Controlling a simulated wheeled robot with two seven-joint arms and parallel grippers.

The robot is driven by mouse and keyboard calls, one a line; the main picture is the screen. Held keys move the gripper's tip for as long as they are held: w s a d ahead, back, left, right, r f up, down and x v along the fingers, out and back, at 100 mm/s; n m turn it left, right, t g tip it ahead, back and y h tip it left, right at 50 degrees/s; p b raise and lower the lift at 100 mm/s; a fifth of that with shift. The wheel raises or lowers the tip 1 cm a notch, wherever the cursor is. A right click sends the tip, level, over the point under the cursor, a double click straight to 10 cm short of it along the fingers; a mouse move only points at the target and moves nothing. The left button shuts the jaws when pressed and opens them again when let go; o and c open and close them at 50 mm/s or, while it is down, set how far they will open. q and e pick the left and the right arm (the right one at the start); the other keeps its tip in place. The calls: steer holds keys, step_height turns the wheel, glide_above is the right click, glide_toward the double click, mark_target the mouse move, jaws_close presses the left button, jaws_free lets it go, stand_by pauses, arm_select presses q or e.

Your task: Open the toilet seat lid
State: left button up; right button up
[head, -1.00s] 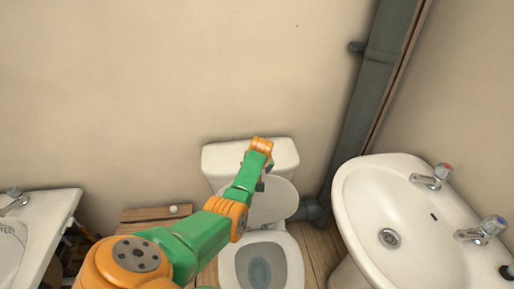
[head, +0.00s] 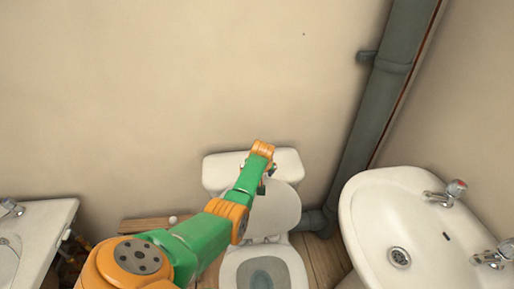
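The white toilet lid (head: 278,210) stands raised, leaning back in front of the cistern (head: 222,170). The toilet seat (head: 232,268) lies down on the bowl, and the open bowl (head: 262,275) shows inside it. My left arm, green and orange, reaches in from the lower left across the left part of the lid and cistern. My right gripper is out of view.
A white washbasin (head: 372,215) with two taps stands at the right. A grey pipe (head: 375,100) runs down the wall behind it. Another basin (head: 40,225) is at the left edge. A wooden ledge (head: 145,225) with a small white ball is left of the toilet.

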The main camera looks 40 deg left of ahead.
arm_select(q)
steer(key=shift+d+r, duration=0.1)
steer(key=p+v, duration=0.2)
steer(key=v, duration=0.5)
steer(key=s+d+f+m+h, duration=0.1)
steer(key=s+d+f+m, duration=0.3)
steer(key=f, duration=0.5)
steer(key=s+d+f+m+g, duration=0.1)
steer(key=s+d+f+m, duration=0.15)
steer(key=s+f, duration=0.45)
steer(key=s+d+f+m+h, duration=0.1)
steer(key=s+d+f+m, duration=0.2)
steer(key=f, duration=0.7)
steer(key=s+d+f+m, duration=0.1)
steer(key=s+d+f, duration=0.1)
steer(key=s, duration=0.5)
steer(key=s+d+f+m+g+h, duration=0.1)
steer(key=s+d+f, duration=0.1)
steer(key=s, duration=0.6)
steer(key=s+d+f+m+h, duration=0.1)
steer(key=s+d+f, duration=0.2)
steer(key=s, duration=0.5)
steer(key=shift+s+d+g, duration=0.15)
steer(key=shift+s+g, duration=0.05)
steer(key=shift+g, duration=0.1)
